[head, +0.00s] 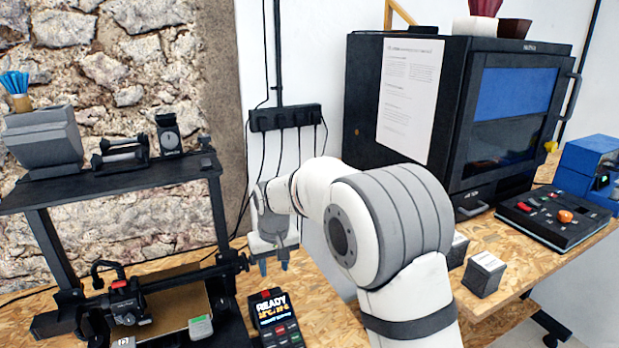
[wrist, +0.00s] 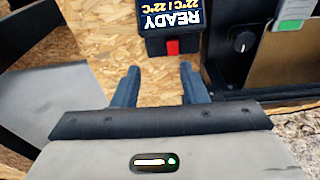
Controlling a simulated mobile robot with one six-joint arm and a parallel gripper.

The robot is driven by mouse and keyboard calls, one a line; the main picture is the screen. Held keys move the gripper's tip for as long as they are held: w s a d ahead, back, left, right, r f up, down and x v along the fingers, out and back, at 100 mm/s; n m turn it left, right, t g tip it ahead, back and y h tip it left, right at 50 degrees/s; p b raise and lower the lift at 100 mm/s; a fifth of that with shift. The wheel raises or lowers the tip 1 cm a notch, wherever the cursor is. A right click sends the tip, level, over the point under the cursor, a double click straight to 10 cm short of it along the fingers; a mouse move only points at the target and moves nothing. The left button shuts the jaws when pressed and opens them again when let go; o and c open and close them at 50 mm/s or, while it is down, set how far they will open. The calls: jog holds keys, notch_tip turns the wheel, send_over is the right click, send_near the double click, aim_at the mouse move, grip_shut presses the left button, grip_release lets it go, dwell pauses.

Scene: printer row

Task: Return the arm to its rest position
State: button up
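My arm (head: 395,225), white with grey joint covers, reaches from the bottom of the head view up and to the left over the wooden worktop. My gripper (head: 270,267) points down above the worktop, behind and left of the READY display box. In the wrist view my gripper (wrist: 158,80) has its two dark blue fingers apart, with only bare chipboard between them. Nothing is held. The READY display box (wrist: 172,20) with a red switch lies beyond the fingertips in the wrist view, and it also shows in the head view (head: 275,315).
A black 3D printer frame (head: 45,240) stands at left, close to my gripper. A large black enclosed machine (head: 400,110) stands behind my arm at right. A control box (head: 555,215) and small grey blocks (head: 484,275) sit on the right worktop. A power strip (head: 285,117) hangs on the wall.

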jog(key=s+d+r+m, duration=0.1)
jog(key=s+d+r, duration=0.4)
jog(key=d, duration=0.4)
jog(key=s+d+r+m, duration=0.2)
jog(key=s+d+r, duration=0.1)
jog(key=s+d, duration=0.5)
jog(key=s+d+f+m, duration=0.1)
jog(key=s+d, duration=0.4)
jog(key=s, duration=0.2)
jog(key=s+d+f+m+t, duration=0.1)
jog(key=s+d, duration=0.4)
jog(key=s, duration=0.3)
jog(key=shift+d+f+h, duration=0.2)
jog(key=shift+h, duration=0.2)
